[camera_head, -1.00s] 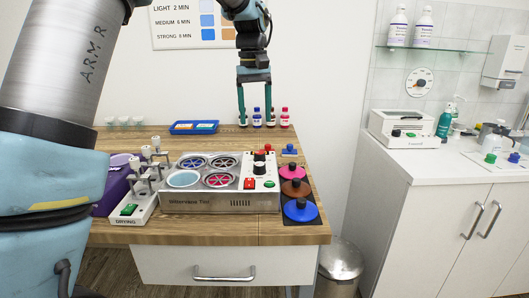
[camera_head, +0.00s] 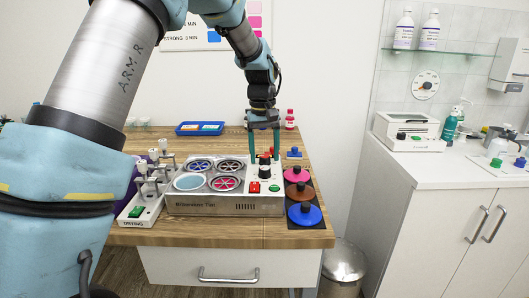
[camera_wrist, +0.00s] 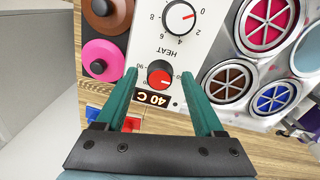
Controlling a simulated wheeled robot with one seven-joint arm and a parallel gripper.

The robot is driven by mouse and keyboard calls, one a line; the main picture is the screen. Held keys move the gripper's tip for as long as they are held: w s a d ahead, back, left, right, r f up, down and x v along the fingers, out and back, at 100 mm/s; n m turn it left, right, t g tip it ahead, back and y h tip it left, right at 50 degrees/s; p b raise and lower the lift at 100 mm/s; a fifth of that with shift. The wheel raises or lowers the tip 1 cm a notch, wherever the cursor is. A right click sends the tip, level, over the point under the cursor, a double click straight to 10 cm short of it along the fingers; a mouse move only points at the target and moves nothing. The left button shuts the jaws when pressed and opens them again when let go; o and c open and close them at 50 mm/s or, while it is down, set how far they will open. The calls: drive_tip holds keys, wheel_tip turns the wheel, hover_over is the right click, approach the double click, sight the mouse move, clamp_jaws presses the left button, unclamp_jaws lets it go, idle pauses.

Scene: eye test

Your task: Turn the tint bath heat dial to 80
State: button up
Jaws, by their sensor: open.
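The tint bath unit (camera_head: 235,207) stands on the wooden table. In the wrist view its panel appears upside down. A red-capped dial (camera_wrist: 159,76) sits beside the printed word HEAT and a small display (camera_wrist: 155,99) reading 40 C. My gripper (camera_wrist: 158,76) is open, with one green finger on each side of the dial near the display. I cannot tell whether the fingers touch it. In the head view my gripper (camera_head: 264,156) reaches down over the panel's knobs.
Pink (camera_head: 297,175), brown (camera_head: 299,192) and blue (camera_head: 305,215) lidded discs stand close to the right of the unit. Dye wells, including a red one (camera_head: 225,184), lie to the left. A blue tray (camera_head: 201,129) is behind.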

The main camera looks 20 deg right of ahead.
drive_tip(key=shift+c, duration=0.4)
clamp_jaws()
drive_tip(key=shift+m, duration=0.3)
drive_tip(key=m+p, duration=0.2)
drive_tip(key=m, duration=0.3)
drive_tip(key=shift+r+m, duration=0.1)
drive_tip(key=shift+m, duration=0.2)
drive_tip(key=m+p, duration=0.2)
drive_tip(key=m, duration=0.4)
drive_tip(key=m+p, duration=0.2)
drive_tip(key=m, duration=0.4)
drive_tip(key=shift+d+m, duration=0.1)
drive_tip(key=shift+m, duration=0.3)
drive_tip(key=m+p, duration=0.2)
drive_tip(key=m, duration=0.2)
drive_tip(key=shift+m+y, duration=0.3)
drive_tip(key=shift+m, duration=0.4)
